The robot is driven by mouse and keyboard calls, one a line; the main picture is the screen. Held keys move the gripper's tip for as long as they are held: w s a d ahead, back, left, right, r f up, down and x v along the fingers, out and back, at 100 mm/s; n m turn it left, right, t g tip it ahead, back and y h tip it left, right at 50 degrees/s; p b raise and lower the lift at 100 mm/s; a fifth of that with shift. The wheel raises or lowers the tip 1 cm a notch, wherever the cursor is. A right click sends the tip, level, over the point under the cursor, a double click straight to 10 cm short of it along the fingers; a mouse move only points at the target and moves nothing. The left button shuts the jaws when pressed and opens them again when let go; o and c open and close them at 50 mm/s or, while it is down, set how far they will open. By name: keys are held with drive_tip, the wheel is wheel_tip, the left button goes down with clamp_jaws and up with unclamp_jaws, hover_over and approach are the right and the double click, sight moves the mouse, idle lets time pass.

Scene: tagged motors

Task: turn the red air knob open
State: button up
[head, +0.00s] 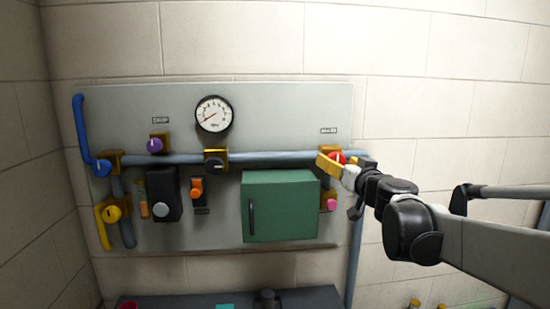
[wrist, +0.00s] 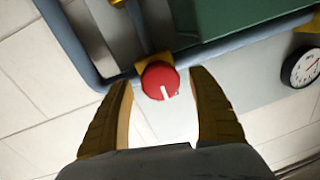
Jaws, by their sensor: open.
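The red air knob (wrist: 159,84) is round with a white pointer line and sits on a yellow fitting on the blue-grey pipe. In the head view the red knob (head: 339,158) is at the right end of the pipe, partly hidden by my gripper (head: 331,163). In the wrist view my gripper (wrist: 162,110) has its two yellow fingers apart, one on each side of the knob and just short of it. The fingers do not appear to touch the knob. The white line points toward the lower right in the wrist view.
A green box (head: 285,212) is on the panel below the pipe, left of my gripper. A pink knob (head: 332,204) is below the red one. A round gauge (head: 214,114) and purple (head: 155,145), black (head: 215,164), blue (head: 102,168) and yellow (head: 112,213) knobs are farther left.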

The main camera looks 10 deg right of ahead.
drive_tip(key=shift+w, duration=0.3)
drive_tip(key=shift+s, duration=0.1)
drive_tip(key=c, duration=1.2)
